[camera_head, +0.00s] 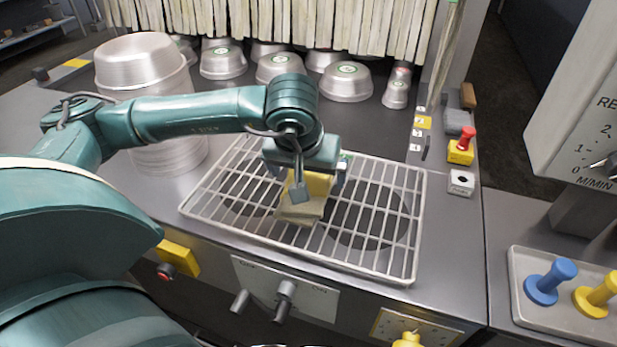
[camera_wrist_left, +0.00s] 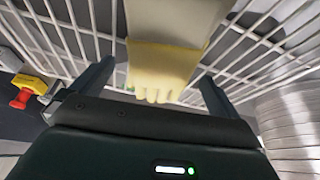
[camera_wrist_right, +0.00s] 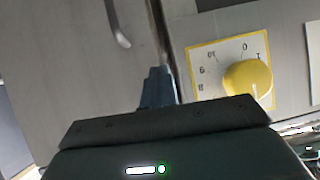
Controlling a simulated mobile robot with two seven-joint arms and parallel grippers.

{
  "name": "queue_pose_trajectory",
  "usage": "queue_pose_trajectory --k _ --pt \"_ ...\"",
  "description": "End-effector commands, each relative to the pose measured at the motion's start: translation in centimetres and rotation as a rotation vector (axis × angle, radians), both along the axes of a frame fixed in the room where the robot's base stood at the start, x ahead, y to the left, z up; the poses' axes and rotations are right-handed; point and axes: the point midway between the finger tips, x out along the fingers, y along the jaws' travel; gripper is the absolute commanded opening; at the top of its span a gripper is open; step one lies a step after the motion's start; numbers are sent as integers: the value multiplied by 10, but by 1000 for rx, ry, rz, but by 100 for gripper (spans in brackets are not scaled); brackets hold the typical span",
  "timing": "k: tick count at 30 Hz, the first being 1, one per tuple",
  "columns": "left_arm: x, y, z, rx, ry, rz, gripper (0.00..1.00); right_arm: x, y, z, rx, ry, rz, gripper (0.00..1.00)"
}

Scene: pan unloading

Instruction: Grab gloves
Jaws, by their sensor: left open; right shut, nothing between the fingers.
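The gloves (camera_head: 298,212), beige with a yellow part, lie on the white wire rack (camera_head: 418,235), partly hidden by my left gripper in the head view. My left gripper (camera_head: 308,184) is open just above them. In the left wrist view the gloves (camera_wrist_left: 165,68) show between the two spread fingers of the left gripper (camera_wrist_left: 157,72), with yellow fingertips toward the palm. No clear contact with the fingers shows. My right gripper (camera_wrist_right: 157,76) is shut and empty in the right wrist view, in front of a grey panel with a yellow dial (camera_wrist_right: 247,80).
Stacked metal pans (camera_head: 140,65) stand left behind my left arm. Several upturned pans (camera_head: 345,82) sit at the back under a pale strip curtain (camera_head: 330,25). A red-and-yellow switch (camera_head: 462,147) stands right of the rack. A tray (camera_head: 518,300) with blue and yellow knobs lies far right.

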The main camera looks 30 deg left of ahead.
Motion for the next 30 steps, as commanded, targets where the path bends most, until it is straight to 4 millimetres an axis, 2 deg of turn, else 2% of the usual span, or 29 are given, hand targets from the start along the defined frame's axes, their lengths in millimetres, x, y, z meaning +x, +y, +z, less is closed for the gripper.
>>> queue_pose_trajectory --k 3,9,26,30 --pt "3 1 -7 0 0 0 100 0 -3 -4 -6 9 -3 0" --pt "3 1 -8 -1 -1 0 100 0 -3 -5 -7 9 -4 0" --pt "3 1 -8 -1 -1 0 55 0 0 -2 -1 4 0 0" --pt "3 1 -7 -1 -1 0 54 0 0 -1 -1 4 0 0"
